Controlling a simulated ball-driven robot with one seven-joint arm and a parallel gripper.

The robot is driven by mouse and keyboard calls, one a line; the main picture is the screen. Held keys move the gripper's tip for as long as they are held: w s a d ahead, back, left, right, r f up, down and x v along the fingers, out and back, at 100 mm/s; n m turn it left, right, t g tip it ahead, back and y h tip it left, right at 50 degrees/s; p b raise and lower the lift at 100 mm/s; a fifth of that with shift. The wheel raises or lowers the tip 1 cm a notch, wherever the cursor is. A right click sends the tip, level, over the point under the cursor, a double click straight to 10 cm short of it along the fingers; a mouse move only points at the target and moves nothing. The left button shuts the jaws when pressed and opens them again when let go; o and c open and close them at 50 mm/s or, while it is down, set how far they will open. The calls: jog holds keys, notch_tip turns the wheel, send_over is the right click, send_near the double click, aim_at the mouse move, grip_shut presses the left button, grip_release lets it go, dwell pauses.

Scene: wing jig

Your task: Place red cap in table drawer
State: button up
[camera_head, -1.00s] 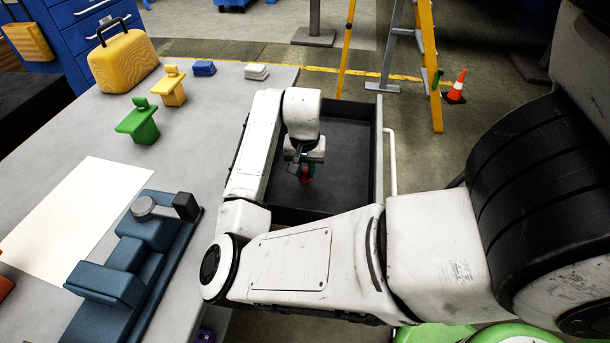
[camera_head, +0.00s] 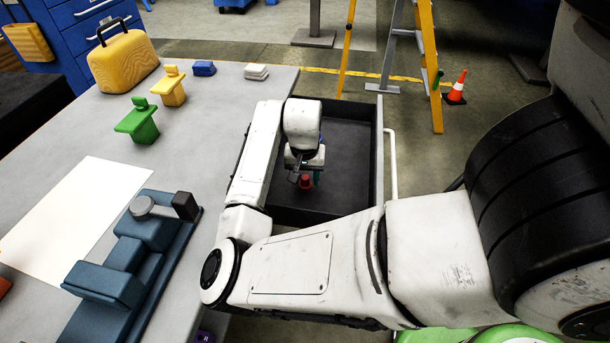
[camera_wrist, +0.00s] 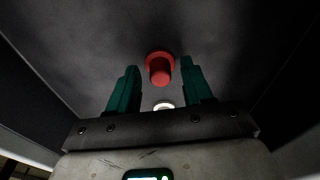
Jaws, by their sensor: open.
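The red cap (camera_head: 305,182) is inside the open dark table drawer (camera_head: 351,160), at its near left part. In the wrist view the cap (camera_wrist: 160,68) lies against the grey drawer floor, between and slightly beyond my teal fingertips, with clear gaps to both. My gripper (camera_head: 306,176) points down into the drawer and is open, with nothing held. My forearm hides part of the drawer's left side and near edge.
On the grey table (camera_head: 100,118) stand a green piece (camera_head: 139,123), a yellow piece (camera_head: 171,90), a yellow case (camera_head: 123,62) and a blue jig (camera_head: 125,265). A ladder (camera_head: 428,70) stands beyond the drawer.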

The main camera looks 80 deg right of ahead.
notch_tip(320, 180, up, 12)
jog(key=a+p, duration=0.1)
jog(key=p, duration=0.1)
jog(key=shift+s+a, duration=0.15)
jog(key=shift+a, duration=0.05)
jog(key=shift+r, duration=0.1)
dwell(0.3)
